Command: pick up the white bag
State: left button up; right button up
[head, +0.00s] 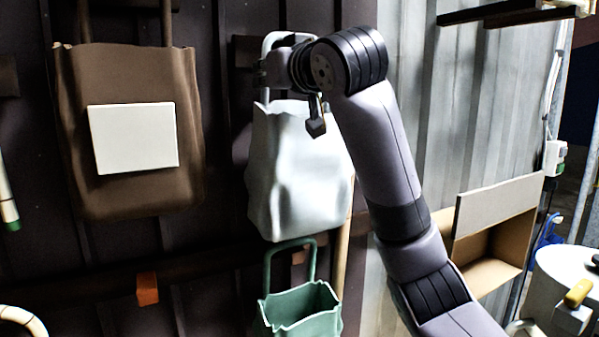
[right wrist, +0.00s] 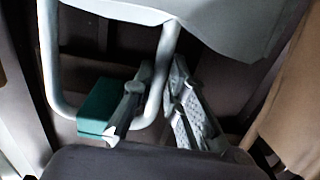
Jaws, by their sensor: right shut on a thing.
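The white bag (head: 300,170) hangs upright against the dark wall, in the middle of the head view. Its looped handle (head: 268,60) rises above it. My right gripper (head: 268,72) is at the handle, mostly hidden by its own wrist. In the right wrist view the white bag (right wrist: 240,22) is at the top, and the handle (right wrist: 160,85) passes between the fingers of my right gripper (right wrist: 155,105), which is shut on it. My left gripper is not in view.
A brown bag (head: 130,195) with a white label hangs to the left. A green bag (head: 300,312) is just below the white one. A cardboard box (head: 495,215) is at the right. In the right wrist view a green block (right wrist: 100,112) is near the handle.

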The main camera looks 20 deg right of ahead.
jog(key=shift+r, duration=0.1)
grip_shut()
dwell(0.4)
jog(key=r, duration=0.2)
jog(key=r+b, duration=0.1)
jog(key=r, duration=0.1)
jog(key=r+b, duration=0.1)
jog(key=r, duration=0.1)
jog(key=shift+s+r, duration=0.15)
jog(key=shift+s, duration=0.1)
jog(key=s+d+b, duration=0.2)
jog(key=s+b, duration=0.2)
jog(key=s, duration=0.5)
jog(key=s+d+b, duration=0.1)
jog(key=s+b, duration=0.3)
jog(key=s, duration=0.6)
jog(key=shift+d+r, duration=0.3)
jog(key=shift+d, duration=0.1)
